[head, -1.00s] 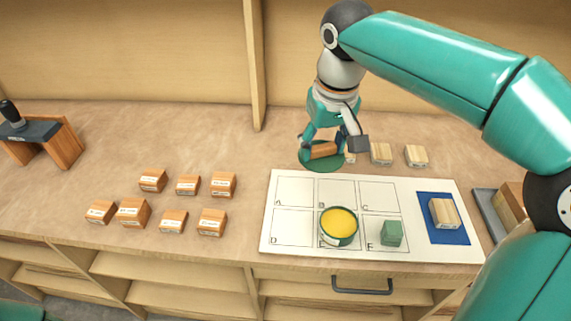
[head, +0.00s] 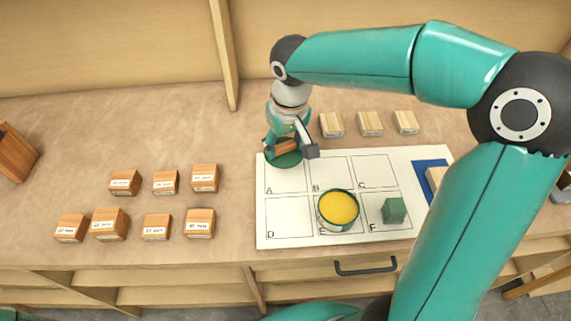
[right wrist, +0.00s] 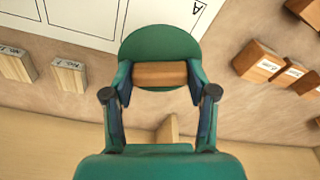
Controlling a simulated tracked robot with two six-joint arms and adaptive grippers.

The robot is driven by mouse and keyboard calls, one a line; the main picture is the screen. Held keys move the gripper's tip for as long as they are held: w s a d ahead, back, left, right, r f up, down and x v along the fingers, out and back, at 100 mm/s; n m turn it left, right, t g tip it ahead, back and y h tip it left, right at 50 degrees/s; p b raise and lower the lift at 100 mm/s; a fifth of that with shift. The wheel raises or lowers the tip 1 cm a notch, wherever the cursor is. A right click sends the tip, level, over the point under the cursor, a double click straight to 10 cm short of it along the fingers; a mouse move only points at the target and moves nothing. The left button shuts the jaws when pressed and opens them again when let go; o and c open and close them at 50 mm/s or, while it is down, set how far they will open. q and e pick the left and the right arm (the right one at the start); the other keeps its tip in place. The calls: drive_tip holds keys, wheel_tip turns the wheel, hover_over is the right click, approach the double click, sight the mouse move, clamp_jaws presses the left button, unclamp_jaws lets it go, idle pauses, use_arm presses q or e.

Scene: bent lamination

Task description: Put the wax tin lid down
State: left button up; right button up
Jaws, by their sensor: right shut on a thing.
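The wax tin lid (head: 286,160) is a dark green disc with a wooden bar handle. My right gripper (head: 288,147) is shut on the handle. In the head view the lid appears over the back left part of the white board, at cell A; whether it touches the board I cannot tell. The right wrist view shows the lid (right wrist: 160,42) and its wooden handle (right wrist: 160,75) between the fingers. The open wax tin (head: 338,209), green with yellow wax, stands in cell E. My left gripper is not in view.
The white lettered board (head: 290,235) also carries a green block (head: 394,210) in cell F and a blue pad (head: 425,170) with a wooden block. Several pale blocks (head: 370,124) stand behind it. Several labelled brown blocks (head: 157,227) stand to the left. Cells B, C and D look clear.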

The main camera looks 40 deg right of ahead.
sight(284, 174)
wheel_tip(284, 174, down, 8)
drive_tip(key=shift+s+r, duration=0.1)
drive_tip(key=shift+r, duration=0.15)
drive_tip(key=o, duration=1)
drive_tip(key=shift+o, duration=0.2)
drive_tip(key=r, duration=0.4)
drive_tip(key=s+r, duration=0.1)
drive_tip(key=r, duration=0.3)
drive_tip(key=s+r, duration=0.1)
drive_tip(key=r, duration=0.3)
drive_tip(key=shift+a, duration=0.1)
drive_tip(key=shift+w, duration=0.1)
